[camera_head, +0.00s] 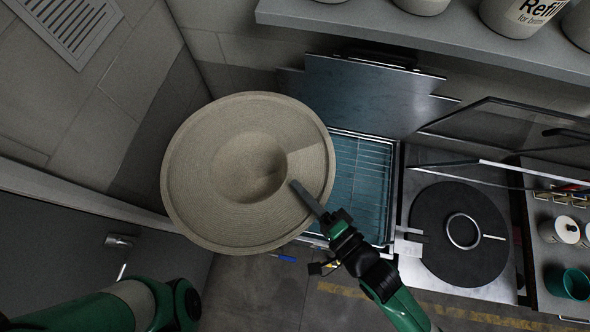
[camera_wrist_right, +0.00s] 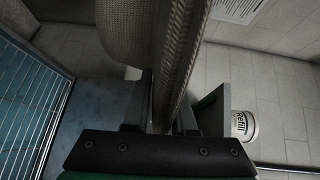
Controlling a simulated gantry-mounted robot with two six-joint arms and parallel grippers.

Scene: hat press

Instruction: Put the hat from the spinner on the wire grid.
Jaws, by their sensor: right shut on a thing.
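A wide-brimmed beige woven hat (camera_head: 210,215) is held up in the middle of the head view. My right gripper (camera_head: 300,190) is shut on its brim at the hat's right side. In the right wrist view the hat (camera_wrist_right: 180,60) stands on edge between the fingers of my right gripper (camera_wrist_right: 163,105). The wire grid (camera_head: 365,175) lies in a blue-lit tray behind and right of the hat, its left part hidden by the hat; it also shows in the wrist view (camera_wrist_right: 30,110). The spinner (camera_head: 460,235), a dark disc with a pale ring, is bare. My left gripper is out of view.
A shelf (camera_head: 430,40) with several pots runs above the grid. An open lid (camera_head: 370,95) stands behind the grid. Glass panels (camera_head: 510,130) rise over the spinner. A green cup (camera_head: 570,284) and white pots stand at the far right.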

